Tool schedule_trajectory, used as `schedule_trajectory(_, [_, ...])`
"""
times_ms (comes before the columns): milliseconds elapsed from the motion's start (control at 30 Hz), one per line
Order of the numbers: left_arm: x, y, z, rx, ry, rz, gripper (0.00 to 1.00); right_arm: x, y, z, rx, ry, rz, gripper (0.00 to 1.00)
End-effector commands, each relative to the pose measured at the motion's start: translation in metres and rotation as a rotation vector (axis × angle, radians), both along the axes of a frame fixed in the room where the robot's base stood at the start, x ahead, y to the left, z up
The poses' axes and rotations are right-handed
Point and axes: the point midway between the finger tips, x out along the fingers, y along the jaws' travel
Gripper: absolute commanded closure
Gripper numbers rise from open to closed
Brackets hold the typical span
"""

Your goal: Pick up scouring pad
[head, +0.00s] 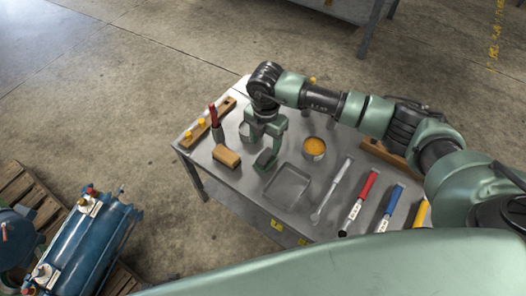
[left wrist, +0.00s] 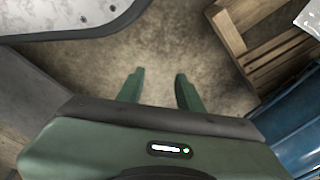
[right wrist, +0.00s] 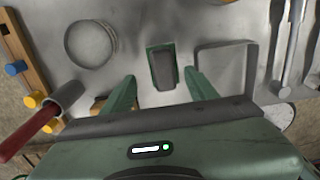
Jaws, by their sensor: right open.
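The scouring pad (head: 266,160), a small dark grey and green block, lies on the metal table (head: 246,193). It also shows in the right wrist view (right wrist: 162,67), flat on the tabletop. My right gripper (head: 263,137) is open and points down above the pad. In the right wrist view its fingertips (right wrist: 160,77) lie either side of the pad's near part, with nothing between them gripped; whether they touch it cannot be told. My left gripper (left wrist: 160,76) is open and empty over the concrete floor, away from the table.
A shallow metal tray (head: 287,185) sits close right of the pad, a wooden block (head: 226,156) to its left. A cup with red handles (head: 217,133), a rail with yellow knobs (head: 199,122), a pot of orange contents (head: 313,147) and several long-handled tools (head: 360,203) surround it.

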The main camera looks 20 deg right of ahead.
Motion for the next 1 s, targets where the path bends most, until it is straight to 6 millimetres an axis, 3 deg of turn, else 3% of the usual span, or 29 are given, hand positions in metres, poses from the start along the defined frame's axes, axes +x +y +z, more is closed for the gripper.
schedule_trajectory(400, [0.014,-0.002,0.024,-0.002,-0.017,0.003,0.64,-0.005,0.001,-0.057,0.001,0.002,0.0,0.42])
schedule_trajectory(700, [0.016,-0.002,0.029,-0.001,-0.018,0.003,0.64,-0.004,0.002,-0.062,0.001,0.0,0.002,0.42])
schedule_trajectory(733, [0.016,-0.002,0.029,-0.001,-0.018,0.003,0.64,-0.004,0.002,-0.062,0.001,0.0,0.002,0.45])
schedule_trajectory(900, [0.016,-0.002,0.029,-0.001,-0.018,0.003,0.64,-0.004,0.002,-0.062,0.001,0.0,0.002,0.92])
schedule_trajectory(1000, [0.016,-0.002,0.029,-0.001,-0.019,0.003,0.64,-0.004,0.002,-0.061,0.001,0.0,0.001,0.96])
